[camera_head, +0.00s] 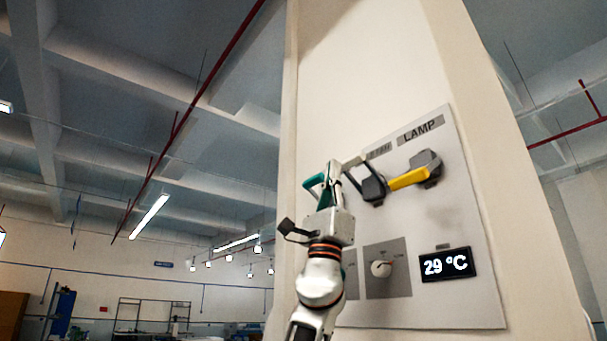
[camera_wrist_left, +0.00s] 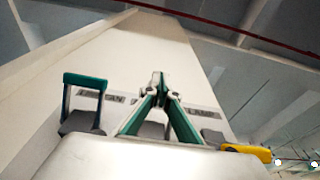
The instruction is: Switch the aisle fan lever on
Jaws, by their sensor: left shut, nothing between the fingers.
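In the left wrist view, a lever with a green handle (camera_wrist_left: 86,80) and grey base (camera_wrist_left: 82,122) stands at the left; its handle stands up from the base. The label beside it (camera_wrist_left: 100,93) is partly hidden and seems to end in "FAN". My left gripper (camera_wrist_left: 157,82) is shut and empty, to the right of this handle and apart from it in the picture. In the head view my left gripper (camera_head: 334,172) is raised in front of the panel's left part, hiding much of that lever. My right gripper is not in view.
A white panel (camera_head: 465,205) is mounted on a pillar. It carries a yellow-handled lever (camera_head: 408,179) under a "LAMP" label (camera_head: 420,129), a grey lever base (camera_head: 373,189), a round knob (camera_head: 381,268) and a "29 °C" display (camera_head: 446,265). Left of the pillar is open hall.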

